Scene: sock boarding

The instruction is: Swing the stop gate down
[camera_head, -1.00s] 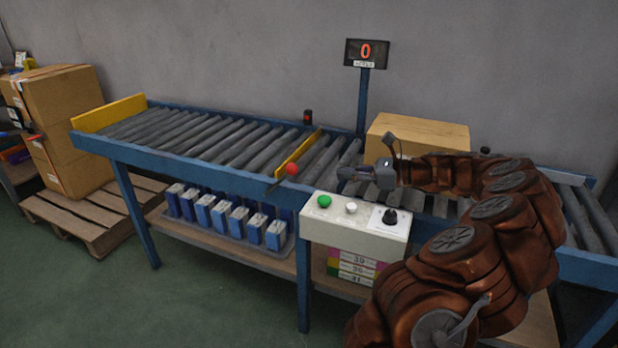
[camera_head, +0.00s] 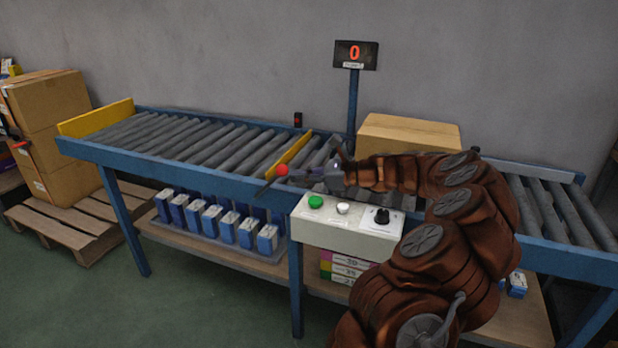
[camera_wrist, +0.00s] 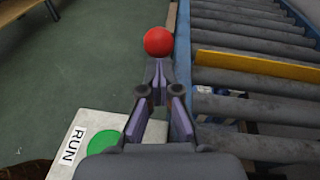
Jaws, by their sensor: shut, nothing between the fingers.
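The stop gate is a yellow bar (camera_head: 290,151) across the roller conveyor, and it also shows in the wrist view (camera_wrist: 255,64). A red ball knob (camera_head: 282,170) is at the gate's near end, over the conveyor's front rail. My gripper (camera_wrist: 160,76) is shut and empty. In the wrist view its tips are just short of the red ball (camera_wrist: 158,42). In the head view my gripper (camera_head: 294,173) is immediately right of the ball. I cannot tell whether they touch.
A control box (camera_head: 350,230) with a green button (camera_head: 315,201), a white button and a black dial is below my gripper. A cardboard box (camera_head: 410,133) stands behind my arm. A counter display (camera_head: 356,55) reads 0. The rollers left of the gate are clear.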

